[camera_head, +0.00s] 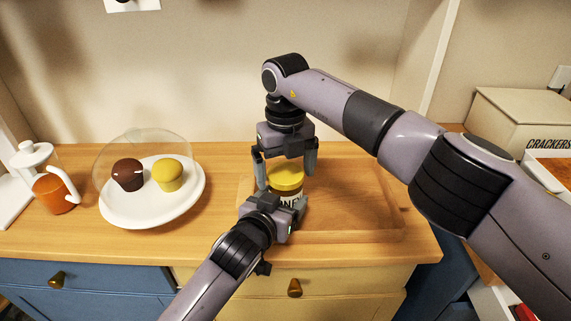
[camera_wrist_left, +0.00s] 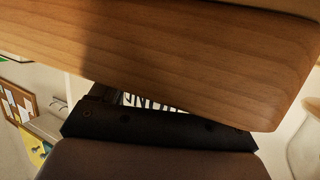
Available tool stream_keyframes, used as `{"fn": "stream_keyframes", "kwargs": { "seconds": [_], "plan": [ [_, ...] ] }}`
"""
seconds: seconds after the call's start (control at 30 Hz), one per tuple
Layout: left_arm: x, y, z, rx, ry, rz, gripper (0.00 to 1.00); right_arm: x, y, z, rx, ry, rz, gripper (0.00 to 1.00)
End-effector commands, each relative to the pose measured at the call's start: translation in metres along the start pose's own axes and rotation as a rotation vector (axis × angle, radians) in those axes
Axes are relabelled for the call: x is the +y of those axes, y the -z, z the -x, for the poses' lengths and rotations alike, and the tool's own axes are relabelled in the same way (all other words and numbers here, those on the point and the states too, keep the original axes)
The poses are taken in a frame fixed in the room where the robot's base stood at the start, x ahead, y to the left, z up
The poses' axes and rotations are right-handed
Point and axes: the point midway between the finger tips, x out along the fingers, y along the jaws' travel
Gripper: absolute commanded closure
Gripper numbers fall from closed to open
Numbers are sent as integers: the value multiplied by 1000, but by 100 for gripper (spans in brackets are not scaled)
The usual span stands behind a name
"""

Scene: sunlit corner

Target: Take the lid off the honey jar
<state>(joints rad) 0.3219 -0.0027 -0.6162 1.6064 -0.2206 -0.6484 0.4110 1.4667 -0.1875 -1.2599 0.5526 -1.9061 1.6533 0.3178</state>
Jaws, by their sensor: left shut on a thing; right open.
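The honey jar (camera_head: 288,197) stands at the left part of the wooden tray, with a yellow lid (camera_head: 287,177) on top and a white label with dark letters. My left gripper (camera_head: 284,205) is shut on the jar's body from the front and hides much of it. In the left wrist view a strip of the lettered label (camera_wrist_left: 150,102) shows behind my dark gripper. My right gripper (camera_head: 286,173) points down from above, open, with one finger on each side of the lid. I cannot tell whether its fingers touch the lid.
The tray (camera_head: 345,232) has free room right of the jar. A crackers box (camera_head: 520,120) is at right.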

Motion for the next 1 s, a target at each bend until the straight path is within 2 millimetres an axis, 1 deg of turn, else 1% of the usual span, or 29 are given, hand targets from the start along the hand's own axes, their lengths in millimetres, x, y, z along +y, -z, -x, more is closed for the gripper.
{"fn": "stream_keyframes", "kwargs": {
  "seconds": [0.03, 0.07, 0.1, 0.17, 0.2, 0.23, 0.43, 0.67, 1.0],
  "plan": [
    [0, -1, 0, -3, 0, 0, 100, 0, 0, 0, 0, 0, 0, 2],
    [0, -1, 0, -3, 0, 0, 100, 0, 0, 0, 0, 0, 0, 9],
    [0, -1, 0, -3, 0, 0, 100, 0, 0, 0, 0, 0, 0, 22],
    [0, -1, 0, -3, 0, 0, 100, 0, 0, 0, 0, 0, 0, 41],
    [0, -1, 0, -3, 0, 0, 100, 0, 0, 0, 0, 0, 0, 54],
    [0, -1, 0, -3, 0, 0, 100, 0, 0, 0, 0, 0, 0, 59],
    [0, -1, 0, -3, 0, 0, 100, 0, 0, 1, 0, 0, 26, 60],
    [0, -1, 0, -3, 1, 0, 100, 0, 0, 1, 0, 1, 231, 60],
    [0, -1, 0, -3, 1, 0, 100, 0, 0, 1, -1, 1, 238, 60]
  ]
}}
